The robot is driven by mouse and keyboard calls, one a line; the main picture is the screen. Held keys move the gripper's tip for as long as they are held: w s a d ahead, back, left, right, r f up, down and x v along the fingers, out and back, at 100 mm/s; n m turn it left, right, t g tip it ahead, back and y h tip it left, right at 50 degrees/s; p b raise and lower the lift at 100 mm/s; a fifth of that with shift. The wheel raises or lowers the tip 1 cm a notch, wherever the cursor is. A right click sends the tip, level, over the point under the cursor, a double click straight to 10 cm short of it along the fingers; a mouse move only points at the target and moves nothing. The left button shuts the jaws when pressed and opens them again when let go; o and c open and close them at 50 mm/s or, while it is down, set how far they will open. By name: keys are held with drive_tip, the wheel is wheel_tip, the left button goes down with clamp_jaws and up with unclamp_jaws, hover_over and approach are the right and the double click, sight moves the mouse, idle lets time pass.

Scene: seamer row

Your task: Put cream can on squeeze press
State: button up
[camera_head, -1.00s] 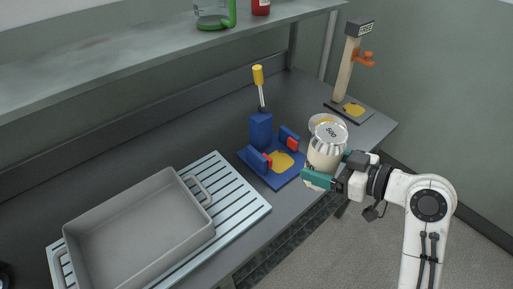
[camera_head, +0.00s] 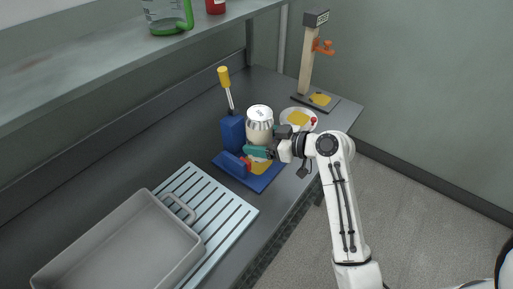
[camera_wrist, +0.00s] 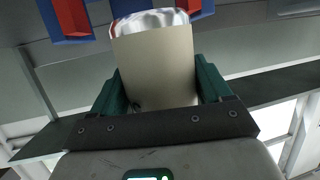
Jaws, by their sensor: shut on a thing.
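The cream can (camera_head: 259,122), pale with a silver band and a marked lid, is upright in my gripper (camera_head: 260,152). In the wrist view the can (camera_wrist: 155,65) sits between the two green fingers (camera_wrist: 158,88). The blue press (camera_head: 262,183), with red-faced jaws, a yellow pad and a yellow-topped lever, is right at the can; I take it as the squeeze press. The can is over its pad area, hiding the farther jaw. Whether the can touches the pad I cannot tell. In the wrist view, red and blue jaw parts (camera_wrist: 72,18) show on both sides of the can.
A white plate (camera_head: 285,125) with yellow and red on it lies just right of the can. A wooden post stand (camera_head: 307,62) with an orange clamp and a sign is behind. A grey tray (camera_head: 120,250) on a slatted rack (camera_head: 225,215) is at left. A shelf (camera_head: 90,65) overhangs the bench.

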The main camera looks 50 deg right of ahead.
sight(257, 140)
drive_tip(key=shift+w+d+f, duration=0.3)
drive_tip(key=shift+w+f, duration=0.2)
drive_tip(key=shift+f, duration=0.1)
drive_tip(key=shift+w+d+f, duration=0.25)
drive_tip(key=shift+w+f, duration=0.25)
drive_tip(key=shift+f, duration=1.7)
drive_tip(key=shift+f, duration=0.2)
drive_tip(key=o, duration=1.2)
drive_tip(key=shift+r, duration=0.1)
drive_tip(key=shift+s, duration=0.1)
drive_tip(key=v, duration=1.2)
drive_tip(key=shift+b, duration=0.4)
